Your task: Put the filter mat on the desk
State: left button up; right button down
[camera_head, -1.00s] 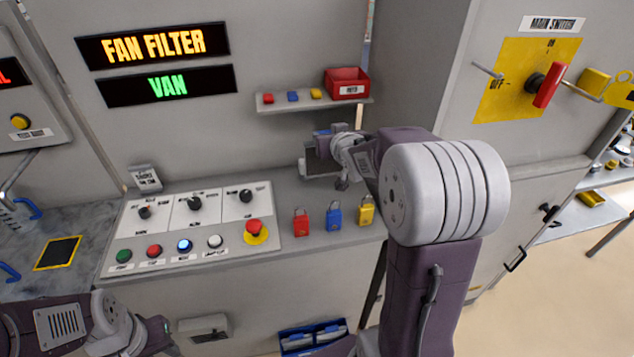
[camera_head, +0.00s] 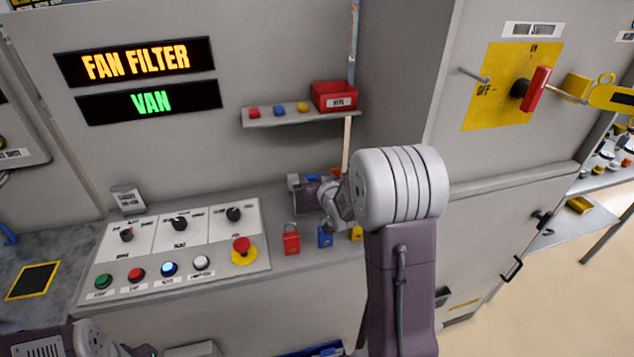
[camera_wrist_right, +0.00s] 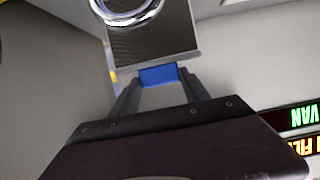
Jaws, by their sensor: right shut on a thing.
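My right gripper (camera_wrist_right: 158,78) is shut on a blue tab at the near edge of the filter mat (camera_wrist_right: 150,40), a dark, fine-meshed panel with a pale edge. A shiny round ring shows on or in front of its far part; I cannot tell which. In the head view my right gripper (camera_head: 310,193) is small and partly hidden by its own wrist, above the back of the ledge. The mottled grey desk top (camera_head: 62,262) is at the left, with a yellow-edged black rectangle on it. My left arm shows at the lower left; its fingers are out of view.
A control panel (camera_head: 178,245) with knobs and buttons lies left of my right gripper. A red padlock (camera_head: 291,241) and a blue padlock (camera_head: 325,238) stand near it. Above is a shelf (camera_head: 300,117) with a red bin (camera_head: 334,97). A red-handled switch (camera_head: 537,90) is at right.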

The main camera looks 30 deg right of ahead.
jog(key=shift+w+d+f, duration=0.1)
jog(key=shift+w+f, duration=0.05)
jog(key=shift+w, duration=0.05)
jog(key=shift+s+f, duration=0.15)
jog(key=c, duration=0.7)
grip_release()
jog(key=shift+o, duration=0.7)
